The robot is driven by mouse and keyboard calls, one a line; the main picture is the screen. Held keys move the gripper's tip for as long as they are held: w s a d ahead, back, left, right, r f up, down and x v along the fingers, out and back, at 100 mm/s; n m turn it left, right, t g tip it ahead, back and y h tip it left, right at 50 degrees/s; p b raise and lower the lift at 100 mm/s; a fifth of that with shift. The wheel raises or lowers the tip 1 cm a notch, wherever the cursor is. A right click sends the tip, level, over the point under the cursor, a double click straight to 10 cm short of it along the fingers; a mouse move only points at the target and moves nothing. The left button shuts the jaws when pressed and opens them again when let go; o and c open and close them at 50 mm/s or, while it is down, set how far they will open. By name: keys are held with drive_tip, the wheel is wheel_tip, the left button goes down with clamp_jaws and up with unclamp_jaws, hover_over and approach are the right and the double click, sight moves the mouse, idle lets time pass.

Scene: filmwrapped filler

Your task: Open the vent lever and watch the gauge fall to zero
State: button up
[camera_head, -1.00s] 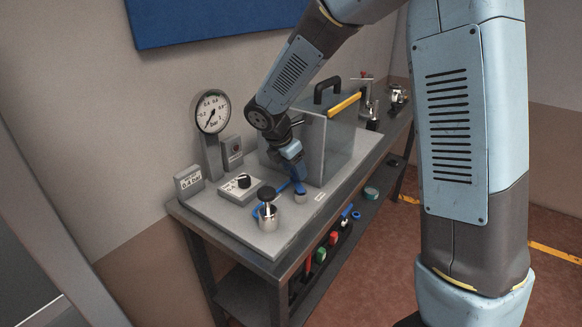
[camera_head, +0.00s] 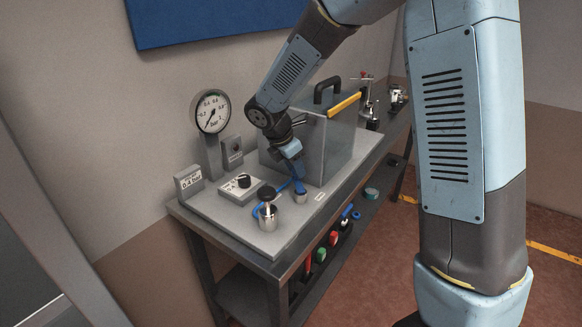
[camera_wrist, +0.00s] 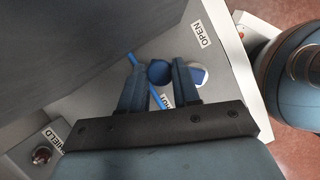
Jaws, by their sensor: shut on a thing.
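The vent lever's round blue knob (camera_wrist: 159,72) sits between the two fingers of my gripper (camera_wrist: 157,76) in the wrist view. My gripper is shut on it. An OPEN label (camera_wrist: 201,34) lies up and to the right of the knob, and a partly covered label (camera_wrist: 166,101) lies just below it. In the head view my gripper (camera_head: 298,178) points down at the small silver valve body (camera_head: 300,198) on the bench plate; the lever is mostly hidden there. The round pressure gauge (camera_head: 212,111) stands at the back left; its dark needle points down and left, too small to read exactly.
The plate's front strip is clear.

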drive_tip(key=shift+w+d+r+m+g, duration=0.1)
drive_tip(key=shift+d+m+g, duration=0.2)
drive_tip(key=shift+m, duration=0.6)
drive_tip(key=shift+w+d+m+g, duration=0.1)
drive_tip(key=shift+d+m+g, duration=0.2)
drive_tip(key=shift+m, duration=0.6)
drive_tip(key=o, duration=1)
drive_tip(key=shift+o, duration=0.2)
drive_tip(key=v, duration=1.3)
drive_tip(key=shift+a+h, duration=0.3)
drive_tip(key=shift+a, duration=0.1)
drive_tip(key=shift+s+r, duration=0.15)
